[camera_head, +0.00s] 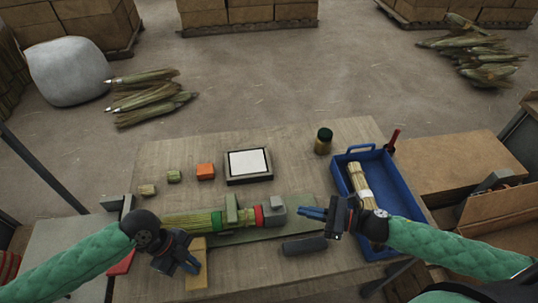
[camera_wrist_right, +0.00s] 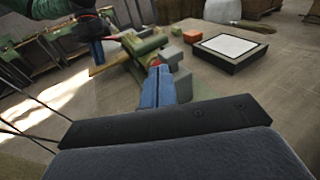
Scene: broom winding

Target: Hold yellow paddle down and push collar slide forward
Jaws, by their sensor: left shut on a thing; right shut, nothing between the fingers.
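The yellow paddle (camera_head: 197,270) lies at the front of the green winding machine (camera_head: 232,210). My left gripper (camera_head: 192,267) is shut on the paddle, and its fingers hide part of it. A straw bundle (camera_head: 185,223) lies along the machine. A red ring (camera_head: 259,216) and a grey block (camera_head: 275,209) sit at the machine's right end; I take them as the collar slide. My right gripper (camera_head: 304,212) is shut and empty, its blue fingers just right of the grey block. In the right wrist view, the fingers (camera_wrist_right: 157,84) point toward the red ring (camera_wrist_right: 155,62); contact is unclear.
A blue tray (camera_head: 409,200) with a straw bundle (camera_head: 361,185) stands to the right. A dark cylinder (camera_head: 304,245) lies in front of the right fingers. A framed white panel (camera_head: 249,163), an orange block (camera_head: 205,171) and a jar (camera_head: 323,141) stand behind the machine.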

